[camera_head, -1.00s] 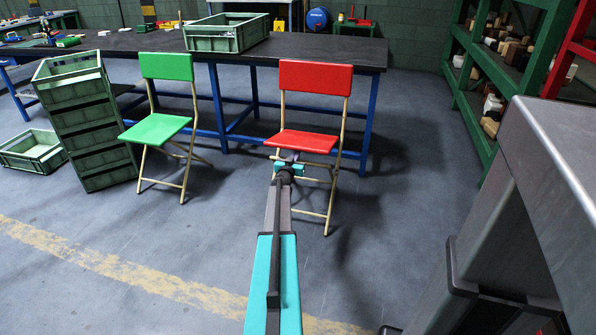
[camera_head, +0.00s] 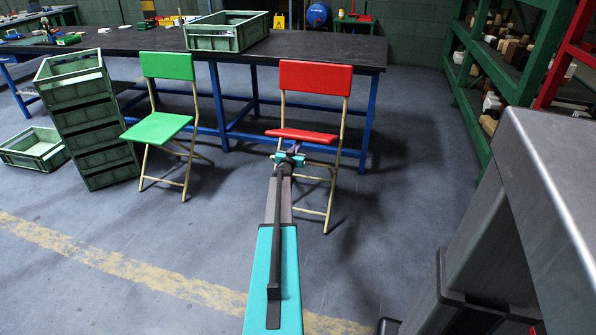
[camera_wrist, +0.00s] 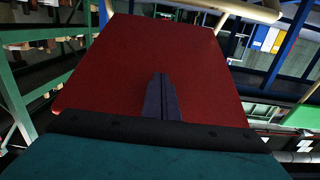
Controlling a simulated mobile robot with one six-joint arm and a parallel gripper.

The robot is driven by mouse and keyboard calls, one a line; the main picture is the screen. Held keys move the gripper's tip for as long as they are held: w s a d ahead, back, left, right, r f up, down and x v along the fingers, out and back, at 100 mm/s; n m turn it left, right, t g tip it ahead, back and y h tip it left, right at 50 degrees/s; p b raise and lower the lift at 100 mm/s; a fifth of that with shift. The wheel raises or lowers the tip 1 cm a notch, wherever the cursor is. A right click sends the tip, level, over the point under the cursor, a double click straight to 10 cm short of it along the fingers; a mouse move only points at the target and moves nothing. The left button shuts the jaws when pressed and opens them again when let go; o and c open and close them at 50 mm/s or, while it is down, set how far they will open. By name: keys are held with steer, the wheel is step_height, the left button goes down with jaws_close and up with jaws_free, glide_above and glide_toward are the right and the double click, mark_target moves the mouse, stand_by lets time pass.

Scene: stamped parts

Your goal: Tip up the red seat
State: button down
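The red folding chair has an upright red backrest (camera_head: 315,77) and a red seat (camera_head: 302,134). The seat shows as a thin, nearly edge-on band in the head view, its front edge raised. In the wrist view a broad dark red face of the seat (camera_wrist: 145,65) fills the middle. My gripper (camera_head: 291,152) is just below the seat's front edge. Its two dark fingers (camera_wrist: 162,98) lie side by side with no clear gap, in front of the red face. Nothing shows between them. Whether the fingertips touch the seat is hard to tell.
A green folding chair (camera_head: 158,127) stands to the left, beside stacked green crates (camera_head: 85,120). A dark workbench (camera_head: 290,50) on blue legs stands behind both chairs. Green shelving (camera_head: 492,90) is at the right.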

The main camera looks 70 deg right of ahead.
steer(key=shift+d+r+p, duration=0.25)
steer(key=shift+r+p, duration=0.3)
steer(key=shift+r, duration=0.1)
steer(key=shift+d+r+p, duration=0.25)
steer(key=shift+r+p, duration=0.3)
steer(key=shift+r, duration=0.15)
steer(key=shift+d+r+p, duration=0.25)
steer(key=shift+r+p, duration=0.3)
steer(key=shift+r, duration=0.1)
steer(key=shift+w+d+r+p, duration=0.1)
steer(key=shift+d+r+p, duration=0.5)
steer(key=shift+r+p, duration=0.35)
steer(key=shift+d+r+p, duration=0.55)
steer(key=shift+r+p, duration=0.35)
steer(key=shift+d+b, duration=0.1)
steer(key=shift+b, duration=0.2)
steer(key=d+r+b, duration=0.1)
steer(key=r+b, duration=0.1)
steer(key=b, duration=0.1)
steer(key=shift+d+r+b, duration=0.15)
steer(key=shift+d+b, duration=0.15)
steer(key=shift+d, duration=0.05)
steer(key=shift+d+r+b, duration=0.25)
steer(key=shift+r+b, duration=0.25)
